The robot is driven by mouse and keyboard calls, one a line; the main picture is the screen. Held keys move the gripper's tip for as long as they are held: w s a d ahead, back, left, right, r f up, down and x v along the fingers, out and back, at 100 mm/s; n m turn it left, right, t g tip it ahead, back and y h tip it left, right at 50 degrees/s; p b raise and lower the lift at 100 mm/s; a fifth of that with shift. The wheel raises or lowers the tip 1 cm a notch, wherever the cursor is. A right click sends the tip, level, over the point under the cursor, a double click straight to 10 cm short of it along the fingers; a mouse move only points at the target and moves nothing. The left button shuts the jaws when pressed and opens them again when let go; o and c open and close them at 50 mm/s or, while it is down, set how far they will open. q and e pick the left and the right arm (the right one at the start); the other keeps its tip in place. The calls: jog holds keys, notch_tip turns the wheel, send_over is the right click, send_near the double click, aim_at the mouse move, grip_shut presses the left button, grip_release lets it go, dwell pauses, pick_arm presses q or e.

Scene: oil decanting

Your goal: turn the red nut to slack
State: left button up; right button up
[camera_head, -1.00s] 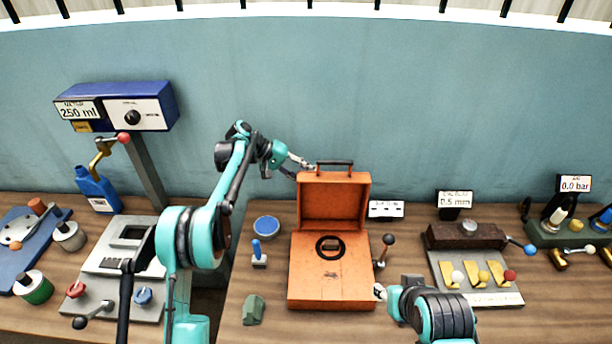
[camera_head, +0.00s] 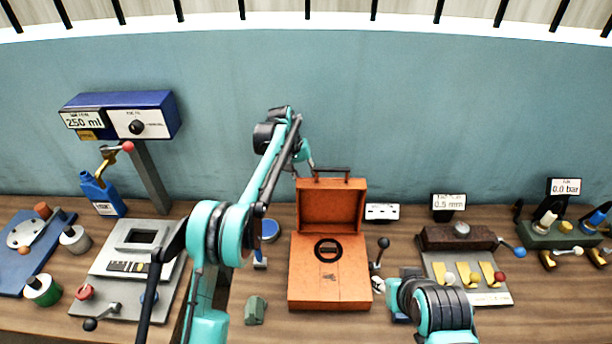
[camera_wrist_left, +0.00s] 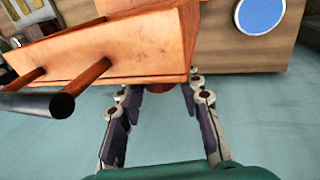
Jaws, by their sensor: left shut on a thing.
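The red nut (camera_wrist_left: 157,88) shows as a dark red rounded piece in the left wrist view, just under the edge of the orange case (camera_wrist_left: 150,50) and mostly hidden. My left gripper (camera_wrist_left: 158,94) has its fingertips on either side of it and is shut on it.
A black-knobbed lever (camera_head: 383,243) stands right of the case. The lid handle (camera_head: 331,172) sticks up near my left arm. A grey-green block (camera_head: 255,310) lies left of the case. A gauge bench (camera_head: 460,237) stands right, a filling station (camera_head: 125,115) left.

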pick_arm(q)
jog(key=y+p, duration=0.1)
jog(key=y, duration=0.1)
jog(key=d+y+p, duration=0.1)
jog(key=y+p, duration=0.1)
jog(key=y, duration=0.1)
jog(key=shift+r, duration=0.15)
jog(key=shift+d+y+p, duration=0.15)
jog(key=shift+y+p, duration=0.8)
jog(key=shift+y, duration=0.75)
jog(key=shift+f, duration=0.2)
jog(key=o, duration=1.2)
jog(key=shift+c, duration=0.2)
